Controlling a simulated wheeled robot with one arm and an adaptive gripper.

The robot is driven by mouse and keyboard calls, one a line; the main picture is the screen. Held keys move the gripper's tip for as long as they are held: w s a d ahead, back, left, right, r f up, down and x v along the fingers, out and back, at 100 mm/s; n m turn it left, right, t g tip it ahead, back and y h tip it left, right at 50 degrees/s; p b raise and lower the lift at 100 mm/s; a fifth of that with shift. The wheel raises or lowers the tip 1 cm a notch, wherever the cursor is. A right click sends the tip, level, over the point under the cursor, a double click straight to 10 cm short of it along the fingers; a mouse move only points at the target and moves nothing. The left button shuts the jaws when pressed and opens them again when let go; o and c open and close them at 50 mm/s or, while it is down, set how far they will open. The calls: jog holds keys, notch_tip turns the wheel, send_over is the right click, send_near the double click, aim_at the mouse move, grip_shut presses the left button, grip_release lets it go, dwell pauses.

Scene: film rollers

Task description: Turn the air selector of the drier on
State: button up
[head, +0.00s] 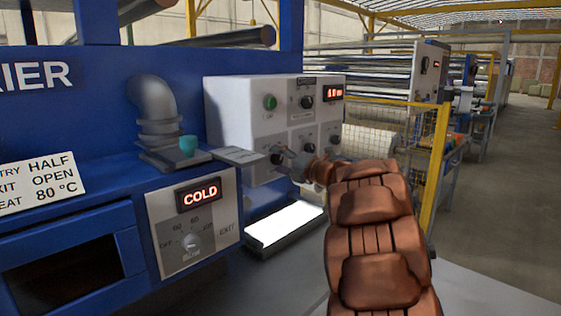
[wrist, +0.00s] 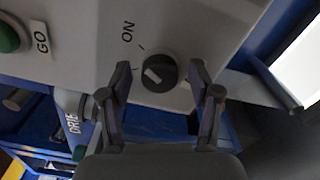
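A round black selector knob (wrist: 168,82) with a white pointer mark sits on a pale panel in the wrist view. The word ON stands up and left of it, and the white mark lies on the knob's left side. I cannot read a label naming this selector. My gripper (wrist: 161,75) is open, with one finger on each side of the knob and gaps visible. In the head view, my gripper (head: 286,157) is at the lower left of the white control box (head: 232,108), partly covering the knob there.
The box also carries a green button (head: 270,102), other knobs and a red display (head: 333,92). A blue drier cabinet (head: 100,187) with a COLD display (head: 199,195) and a heat dial (head: 191,243) stands left. A grey ledge (head: 240,156) juts out beside my gripper.

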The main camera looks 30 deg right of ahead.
jog(key=v, duration=1.2)
jog(key=shift+r, duration=0.1)
dwell(0.5)
